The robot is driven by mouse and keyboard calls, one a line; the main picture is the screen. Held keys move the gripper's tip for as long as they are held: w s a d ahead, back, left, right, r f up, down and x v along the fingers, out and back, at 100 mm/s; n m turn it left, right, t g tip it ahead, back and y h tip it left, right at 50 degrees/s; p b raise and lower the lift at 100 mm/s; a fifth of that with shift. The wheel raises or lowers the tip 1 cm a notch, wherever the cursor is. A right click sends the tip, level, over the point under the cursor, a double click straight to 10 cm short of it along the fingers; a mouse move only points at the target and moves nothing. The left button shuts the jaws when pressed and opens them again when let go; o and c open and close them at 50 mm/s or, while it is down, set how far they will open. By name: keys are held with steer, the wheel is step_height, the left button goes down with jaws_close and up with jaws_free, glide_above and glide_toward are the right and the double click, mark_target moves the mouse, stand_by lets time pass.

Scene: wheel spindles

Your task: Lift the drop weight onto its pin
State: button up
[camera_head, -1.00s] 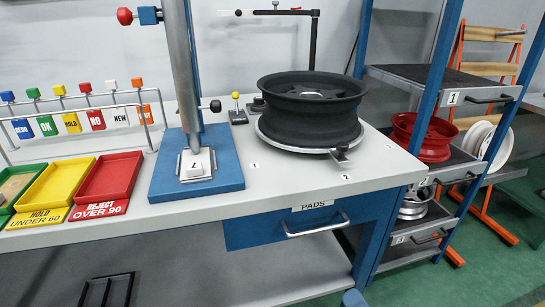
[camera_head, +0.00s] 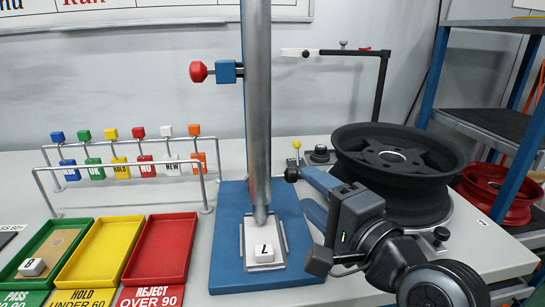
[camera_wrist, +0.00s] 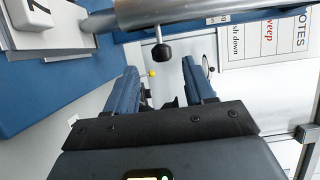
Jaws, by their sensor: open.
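The drop tester's steel tube (camera_head: 257,110) stands upright over a blue base (camera_head: 226,270). A black ball knob (camera_head: 291,174) sticks out low on the tube's right side; it seems to belong to the drop weight, which is hidden inside. A red-headed pin (camera_head: 198,72) sits in a blue bracket (camera_head: 228,72) higher up on the left. My gripper (camera_head: 304,188) is open with blue fingers, close to the right of the knob. In the wrist view the knob (camera_wrist: 163,52) shows in line with the gap between my fingertips (camera_wrist: 159,68), apparently not gripped.
A white block marked L (camera_head: 264,253) lies on the plate under the tube. A black wheel (camera_head: 400,165) on its stand is right, behind my arm. A tag rack (camera_head: 130,190) and coloured trays (camera_head: 160,250) are left. A black post arm (camera_head: 381,85) stands behind.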

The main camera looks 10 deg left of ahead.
steer(key=shift+x, duration=0.85)
steer(key=x, duration=0.6)
steer(key=shift+w+a+r, duration=0.15)
steer(key=shift+a, duration=0.15)
jaws_close()
